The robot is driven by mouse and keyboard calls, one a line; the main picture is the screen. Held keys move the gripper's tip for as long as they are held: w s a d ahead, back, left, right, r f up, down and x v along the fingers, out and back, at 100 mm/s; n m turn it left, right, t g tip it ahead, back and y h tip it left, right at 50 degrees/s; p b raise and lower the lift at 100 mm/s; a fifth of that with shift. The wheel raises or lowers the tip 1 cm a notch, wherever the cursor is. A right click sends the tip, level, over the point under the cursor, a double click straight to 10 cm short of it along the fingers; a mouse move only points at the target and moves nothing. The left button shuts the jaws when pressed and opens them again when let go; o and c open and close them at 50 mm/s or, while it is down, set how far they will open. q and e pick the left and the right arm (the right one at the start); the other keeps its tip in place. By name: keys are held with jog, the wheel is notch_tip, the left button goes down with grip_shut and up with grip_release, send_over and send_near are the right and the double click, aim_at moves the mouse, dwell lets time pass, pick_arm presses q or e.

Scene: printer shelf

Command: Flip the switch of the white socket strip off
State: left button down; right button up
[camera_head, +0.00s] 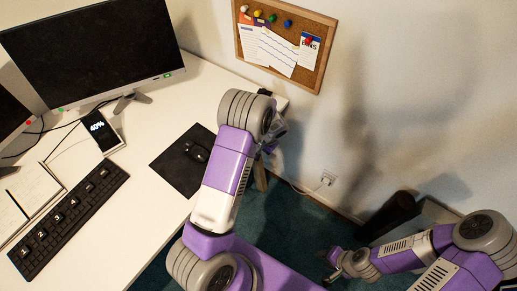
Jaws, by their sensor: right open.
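I cannot make out the white socket strip or its switch; my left arm covers part of the desk's right edge. A white wall socket (327,178) with a plug in it sits low on the wall, and a pale cable runs from it leftward behind my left arm. My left gripper (268,146) is at the desk's right edge, mostly hidden by its own wrist, so its jaws cannot be read. My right gripper (329,266) is low at the right, above the floor, open and apart from the wall socket.
The white desk (158,118) carries a monitor (95,50), a black keyboard (68,218), a phone (100,130) showing 40%, and a mouse (196,152) on a dark pad (172,165). A corkboard (313,75) hangs on the wall. A dark cylinder (392,212) stands at the right.

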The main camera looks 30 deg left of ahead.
pick_arm(q)
jog(key=d+r+p, duration=0.2)
jog(key=d+r, duration=0.5)
jog(key=r, duration=0.3)
jog(key=shift+s, duration=0.3)
jog(key=shift+d+f, duration=0.1)
jog(key=shift+d, duration=0.05)
jog(key=d+f+t+y+b, duration=0.1)
jog(key=d+f+y+b, duration=0.1)
jog(key=d+f+y, duration=0.6)
jog(key=shift+s+f+y, duration=0.45)
jog(key=shift+f+y, duration=1.4)
jog(key=shift+y, duration=0.55)
